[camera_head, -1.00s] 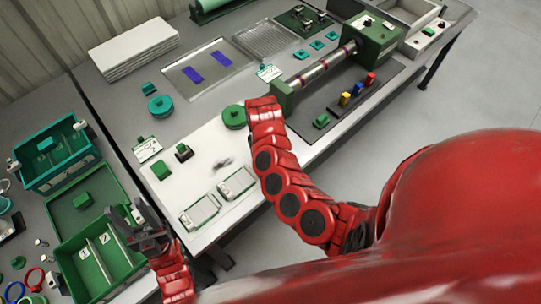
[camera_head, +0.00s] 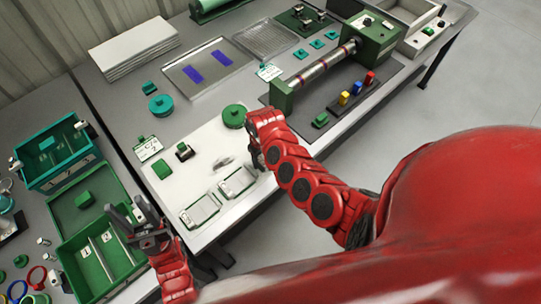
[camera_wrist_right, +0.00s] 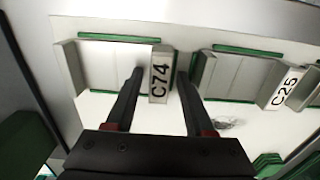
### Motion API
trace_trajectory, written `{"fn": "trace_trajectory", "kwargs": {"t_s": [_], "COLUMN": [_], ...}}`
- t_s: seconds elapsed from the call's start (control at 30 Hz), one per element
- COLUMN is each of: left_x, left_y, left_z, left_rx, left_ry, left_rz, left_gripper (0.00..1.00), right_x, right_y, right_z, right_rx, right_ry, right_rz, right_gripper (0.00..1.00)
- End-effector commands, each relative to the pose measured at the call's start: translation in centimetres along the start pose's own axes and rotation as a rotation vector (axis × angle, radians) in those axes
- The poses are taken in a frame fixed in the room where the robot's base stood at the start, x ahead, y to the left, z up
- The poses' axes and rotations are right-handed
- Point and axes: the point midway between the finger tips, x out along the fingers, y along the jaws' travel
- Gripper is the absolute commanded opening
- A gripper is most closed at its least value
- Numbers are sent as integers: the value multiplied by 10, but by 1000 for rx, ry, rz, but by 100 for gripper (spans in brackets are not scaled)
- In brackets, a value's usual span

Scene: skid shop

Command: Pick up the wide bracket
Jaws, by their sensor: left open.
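Two pale grey brackets lie on a white board in the head view, one nearer (camera_head: 201,211) and one further right (camera_head: 238,183). In the right wrist view, the left bracket (camera_wrist_right: 112,65) has an end wall marked C74 and the right bracket (camera_wrist_right: 235,75) has one marked C25. I cannot tell which is the wide one. My right gripper (camera_wrist_right: 161,73) is open, its fingers on either side of the C74 wall in the picture. Contact is not clear. In the head view my right gripper (camera_head: 257,158) is mostly hidden.
A divided green bin (camera_head: 100,258) and a teal bin (camera_head: 55,155) stand at left. A roller machine (camera_head: 322,68) and a dark strip with coloured blocks lie at right.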

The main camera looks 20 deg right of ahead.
Motion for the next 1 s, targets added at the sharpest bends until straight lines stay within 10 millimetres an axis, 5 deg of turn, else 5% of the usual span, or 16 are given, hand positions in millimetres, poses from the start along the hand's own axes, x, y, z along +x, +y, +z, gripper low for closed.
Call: {"fn": "trace_trajectory", "kwargs": {"t_s": [0.3,1.0], "left_x": [0,0], "left_y": [0,0], "left_z": [0,0], "left_rx": [0,0], "left_ry": [0,0], "left_rz": [0,0], "left_gripper": [50,50], "right_x": [0,0], "right_y": [0,0], "right_z": [0,0], "right_rx": [0,0], "right_ry": [0,0], "right_rz": [0,1], "right_gripper": [0,0]}}
